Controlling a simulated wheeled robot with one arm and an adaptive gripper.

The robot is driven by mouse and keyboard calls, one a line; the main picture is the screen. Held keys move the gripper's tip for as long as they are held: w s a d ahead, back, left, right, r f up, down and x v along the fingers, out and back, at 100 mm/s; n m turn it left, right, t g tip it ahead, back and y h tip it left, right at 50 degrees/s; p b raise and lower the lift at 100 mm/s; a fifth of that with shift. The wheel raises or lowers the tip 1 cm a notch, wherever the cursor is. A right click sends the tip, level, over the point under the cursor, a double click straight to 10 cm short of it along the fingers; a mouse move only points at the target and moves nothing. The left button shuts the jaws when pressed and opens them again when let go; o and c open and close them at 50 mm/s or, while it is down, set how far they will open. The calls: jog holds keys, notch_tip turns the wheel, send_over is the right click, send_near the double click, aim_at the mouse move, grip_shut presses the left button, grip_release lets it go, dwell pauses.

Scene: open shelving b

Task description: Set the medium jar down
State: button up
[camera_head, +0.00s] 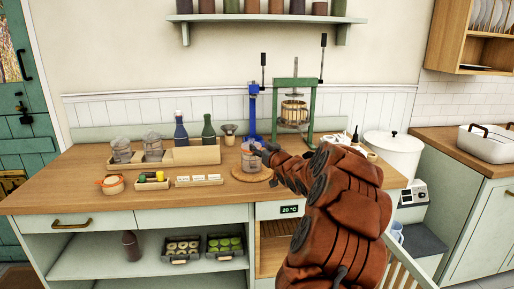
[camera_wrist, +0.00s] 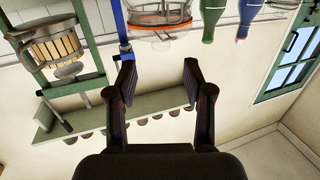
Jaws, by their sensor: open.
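A clear glass jar (camera_head: 250,163), which I take to be the medium jar, stands upright on a round wooden board (camera_head: 262,177) on the counter. My gripper (camera_head: 264,150) is at the right of the jar in the head view, and my arm covers part of the counter there. In the wrist view, which is upside down, the jar (camera_wrist: 160,14) shows at the top edge, beyond the fingertips. My gripper (camera_wrist: 158,72) is open, with nothing between its fingers.
A blue stand (camera_head: 253,112) and a green-framed press (camera_head: 295,112) stand close behind the board. Small trays (camera_head: 199,180) lie to its left. The front counter edge is mostly clear.

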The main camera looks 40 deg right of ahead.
jog(key=shift+v, duration=1.8)
jog(key=shift+a, duration=0.1)
jog(key=w+a+f+g+y, duration=0.1)
jog(key=a+f+g, duration=0.1)
jog(key=a, duration=0.5)
jog(key=w+a+f+g+y, duration=0.1)
jog(key=a+g, duration=0.1)
jog(key=a, duration=0.5)
jog(key=s+a+f+n+g+y, duration=0.1)
jog(key=s+a+f+g, duration=0.15)
jog(key=a, duration=0.35)
jog(key=s+a+f+n+g, duration=0.1)
jog(key=s+a+f+g, duration=0.1)
jog(key=s+a, duration=0.3)
jog(key=s+a+f+g+y, duration=0.1)
jog(key=s+a+g, duration=0.2)
jog(key=s+a, duration=0.4)
jog(key=s+a+f+n+g+y, duration=0.1)
jog(key=s+a+f+g, duration=0.1)
jog(key=s+a, duration=0.6)
jog(key=s+a+f+n+g+y, duration=0.1)
jog(key=s+a+g, duration=0.3)
jog(key=s, duration=1.3)
jog(key=a+f, duration=0.1)
jog(key=a, duration=0.3)
jog(key=shift+s+g, duration=0.35)
jog(key=shift+f, duration=0.15)
